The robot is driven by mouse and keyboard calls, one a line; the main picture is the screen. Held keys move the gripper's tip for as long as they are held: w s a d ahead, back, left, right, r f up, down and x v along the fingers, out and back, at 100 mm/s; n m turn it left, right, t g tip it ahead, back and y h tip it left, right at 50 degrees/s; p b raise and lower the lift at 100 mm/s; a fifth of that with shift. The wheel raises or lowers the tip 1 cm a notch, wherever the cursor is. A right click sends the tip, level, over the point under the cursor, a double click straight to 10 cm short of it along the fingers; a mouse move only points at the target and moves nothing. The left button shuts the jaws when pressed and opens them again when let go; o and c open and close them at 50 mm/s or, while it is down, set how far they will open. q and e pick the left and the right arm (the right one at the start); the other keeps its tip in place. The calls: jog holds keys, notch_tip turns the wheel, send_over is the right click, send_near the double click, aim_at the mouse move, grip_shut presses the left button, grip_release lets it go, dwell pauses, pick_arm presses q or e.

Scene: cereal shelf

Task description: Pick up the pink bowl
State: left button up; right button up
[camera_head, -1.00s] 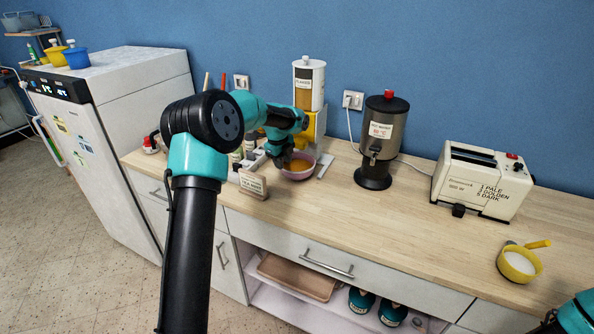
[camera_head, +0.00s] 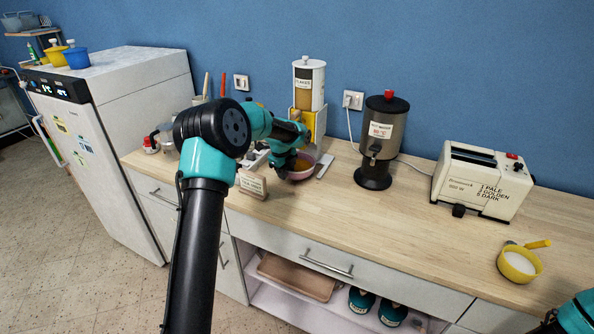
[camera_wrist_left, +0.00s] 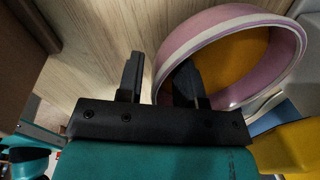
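The pink bowl (camera_head: 304,168) stands on the counter below the yellow dispenser, with orange-yellow contents showing inside. My left gripper (camera_head: 286,174) is at its left side and hides part of it. In the left wrist view, the bowl (camera_wrist_left: 230,45) fills the upper right, with its pale rim towards me. My left gripper (camera_wrist_left: 158,82) is open there, with one finger outside the bowl's near edge and the other overlapping the bowl. The bowl's wall lies between the fingers; contact cannot be told. Only a bit of my right arm shows at bottom right in the head view.
The flakes dispenser (camera_head: 309,88) is behind the bowl. A hot-water urn (camera_head: 379,140), a toaster (camera_head: 482,182) and a yellow bowl (camera_head: 519,264) stand to the right. The counter's middle is clear.

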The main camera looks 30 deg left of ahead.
pick_arm(q)
grip_shut()
jog(key=shift+r, duration=0.3)
dwell(0.6)
jog(key=shift+d+r, duration=0.1)
jog(key=shift+r, duration=1.45)
jog(key=s+d+r, duration=0.1)
jog(key=s+d, duration=0.7)
jog(key=s, duration=0.5)
jog(key=shift+s+d+r, duration=0.15)
jog(key=shift+s+d, duration=0.05)
jog(key=shift+d, duration=0.05)
